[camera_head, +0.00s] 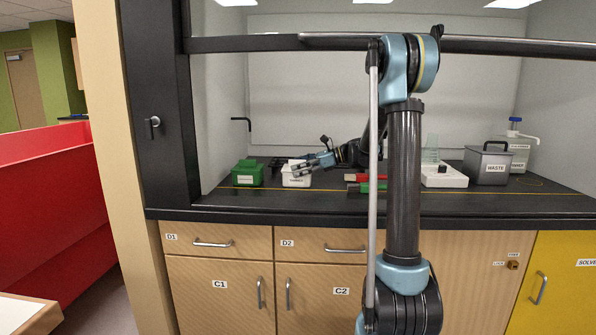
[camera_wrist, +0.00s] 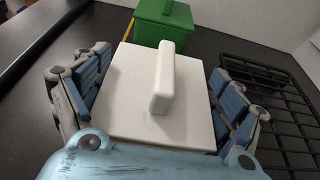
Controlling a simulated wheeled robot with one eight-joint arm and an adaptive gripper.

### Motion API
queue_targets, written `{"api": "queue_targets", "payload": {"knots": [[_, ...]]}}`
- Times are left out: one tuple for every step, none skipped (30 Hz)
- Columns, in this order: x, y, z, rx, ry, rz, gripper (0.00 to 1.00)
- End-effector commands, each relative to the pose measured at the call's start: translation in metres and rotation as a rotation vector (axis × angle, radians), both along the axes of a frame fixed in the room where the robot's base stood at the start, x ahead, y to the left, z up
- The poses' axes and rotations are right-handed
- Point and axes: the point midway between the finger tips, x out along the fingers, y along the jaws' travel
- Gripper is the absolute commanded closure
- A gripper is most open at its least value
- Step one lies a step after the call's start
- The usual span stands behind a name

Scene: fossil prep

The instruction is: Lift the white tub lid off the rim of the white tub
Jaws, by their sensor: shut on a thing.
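The white tub (camera_head: 297,180) stands on the dark worktop in the head view, with a small label on its front. My gripper (camera_head: 303,168) is at the top of it, reaching in from the right. In the wrist view the white tub lid (camera_wrist: 125,95), square with a raised bar handle (camera_wrist: 163,82), fills the middle. The tub's rim is hidden below the lid, so I cannot tell whether lid and rim touch.
A green lidded tub (camera_head: 247,174) stands just left of the white tub; it also shows in the wrist view (camera_wrist: 162,25). A black wire rack (camera_wrist: 275,105) lies to the right there. A grey waste bin (camera_head: 488,166) and a white tray (camera_head: 443,178) stand farther right.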

Motion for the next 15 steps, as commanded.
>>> {"api": "queue_targets", "payload": {"knots": [[-0.0002,0.0001,0.0017,0.000,0.000,0.000,0.70],[-0.0003,0.0001,0.0028,0.000,0.000,0.000,0.70],[-0.0003,0.0001,0.0044,0.000,0.000,0.000,0.70],[-0.0003,0.0001,0.0055,0.000,0.000,0.000,0.70],[-0.0003,0.0001,0.0068,0.000,0.000,0.000,0.70],[-0.0003,0.0001,0.0082,0.000,0.000,0.000,0.70],[-0.0002,0.0002,0.0091,0.000,0.000,0.000,0.70],[-0.0002,0.0002,0.0097,0.000,0.000,0.000,0.70],[-0.0002,0.0002,0.0101,0.000,0.000,0.000,0.70],[-0.0002,0.0002,0.0103,0.000,0.000,0.000,0.70],[-0.0002,0.0002,0.0103,0.000,0.000,0.000,0.70],[-0.0002,0.0003,0.0103,0.000,0.000,0.000,0.70],[-0.0001,0.0002,0.0102,0.000,0.000,0.000,0.70],[-0.0001,0.0002,0.0102,0.000,0.000,0.000,0.70],[-0.0001,0.0002,0.0102,0.000,0.000,0.000,0.70]]}}
